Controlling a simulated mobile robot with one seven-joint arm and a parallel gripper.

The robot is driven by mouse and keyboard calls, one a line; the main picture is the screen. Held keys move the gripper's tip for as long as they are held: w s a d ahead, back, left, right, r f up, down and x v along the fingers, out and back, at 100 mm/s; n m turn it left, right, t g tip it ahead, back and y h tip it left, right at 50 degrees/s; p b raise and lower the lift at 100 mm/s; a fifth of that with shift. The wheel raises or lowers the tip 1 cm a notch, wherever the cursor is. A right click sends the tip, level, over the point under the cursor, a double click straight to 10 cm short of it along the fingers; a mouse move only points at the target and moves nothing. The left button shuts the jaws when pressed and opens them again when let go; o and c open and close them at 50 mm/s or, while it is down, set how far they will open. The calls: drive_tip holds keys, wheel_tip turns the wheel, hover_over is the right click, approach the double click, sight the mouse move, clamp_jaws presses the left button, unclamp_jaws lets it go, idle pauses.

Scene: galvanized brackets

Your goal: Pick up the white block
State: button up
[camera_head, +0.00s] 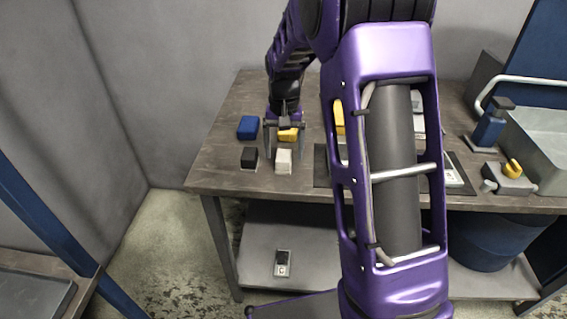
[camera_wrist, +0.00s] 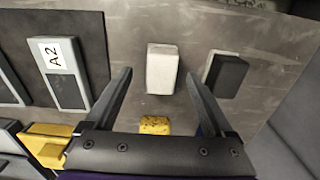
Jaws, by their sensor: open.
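The white block (camera_head: 283,162) stands near the front edge of the workbench. In the wrist view the white block (camera_wrist: 161,72) shows ahead of and between my fingertips, with bare bench on both sides. My gripper (camera_head: 284,147) is open and empty, with its fingers pointing down just behind the white block in the head view. In the wrist view my gripper (camera_wrist: 157,77) has its fingers spread wider than the block. I cannot tell the exact height of the fingertips above the bench.
A black block (camera_head: 249,158) stands left of the white one. A blue block (camera_head: 248,127) sits farther back. A yellow block (camera_head: 288,134) lies behind my gripper and shows between the fingers (camera_wrist: 155,125). A plate labelled A2 (camera_wrist: 57,62) lies to the left in the wrist view.

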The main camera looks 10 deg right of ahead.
sight(283, 155)
drive_tip(key=shift+a+f, duration=0.1)
drive_tip(key=shift+f, duration=1.45)
clamp_jaws()
wheel_tip(283, 155, up, 10)
drive_tip(key=shift+r+p, duration=0.1)
drive_tip(key=shift+p, duration=0.6)
drive_tip(key=c, duration=0.8)
unclamp_jaws()
drive_tip(key=shift+c, duration=0.2)
drive_tip(key=c, duration=0.4)
